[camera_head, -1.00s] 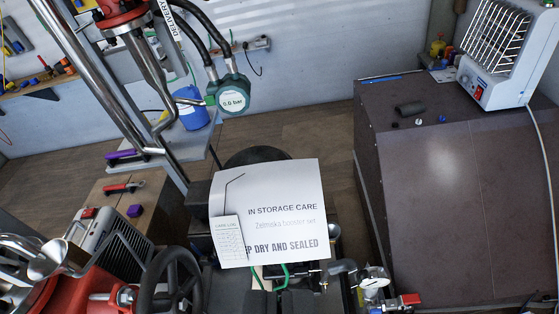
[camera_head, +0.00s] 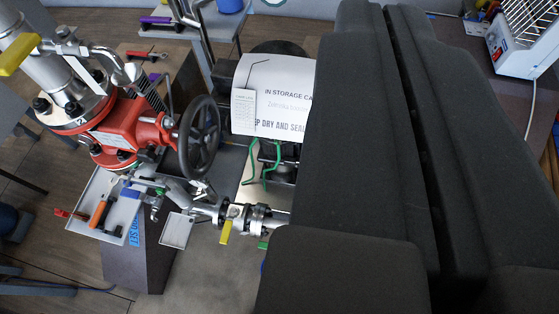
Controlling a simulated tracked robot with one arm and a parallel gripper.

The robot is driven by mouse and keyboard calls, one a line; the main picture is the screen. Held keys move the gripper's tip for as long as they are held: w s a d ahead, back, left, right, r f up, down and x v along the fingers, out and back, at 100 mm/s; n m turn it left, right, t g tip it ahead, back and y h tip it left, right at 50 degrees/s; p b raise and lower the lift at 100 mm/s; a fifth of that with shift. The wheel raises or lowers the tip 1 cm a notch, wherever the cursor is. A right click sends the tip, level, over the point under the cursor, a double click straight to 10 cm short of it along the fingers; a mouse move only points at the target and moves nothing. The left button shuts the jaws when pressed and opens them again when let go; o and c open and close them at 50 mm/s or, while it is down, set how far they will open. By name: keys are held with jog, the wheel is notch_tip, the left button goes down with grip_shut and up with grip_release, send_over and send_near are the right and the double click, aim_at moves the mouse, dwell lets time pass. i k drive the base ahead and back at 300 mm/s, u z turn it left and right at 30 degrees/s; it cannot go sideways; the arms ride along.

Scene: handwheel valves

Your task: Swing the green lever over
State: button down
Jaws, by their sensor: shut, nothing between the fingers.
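A small green lever (camera_head: 263,245) shows in the head view at the underside of the horizontal metal pipe, low in the middle. Its right side is cut off by my gripper's dark body, so its full shape and angle cannot be told. My gripper (camera_head: 388,25) fills the right of the view as a large black shape with a thin slit between its fingers. It is shut with nothing seen in it. It appears to the right of the lever and in front of the pipe's right end; contact cannot be seen.
A yellow lever (camera_head: 225,232) hangs beside the green one on the same pipe (camera_head: 245,214). A red valve body (camera_head: 125,128) with a black handwheel (camera_head: 199,137) stands left. A white paper notice (camera_head: 272,95) is above, with green bent tubing (camera_head: 250,163) below it. A heater (camera_head: 525,38) is top right.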

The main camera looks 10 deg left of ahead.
aim_at(262, 246)
jog(key=z, duration=1.35)
jog(key=k, duration=1.3)
jog(key=u, duration=0.75)
jog(key=i, duration=1.05)
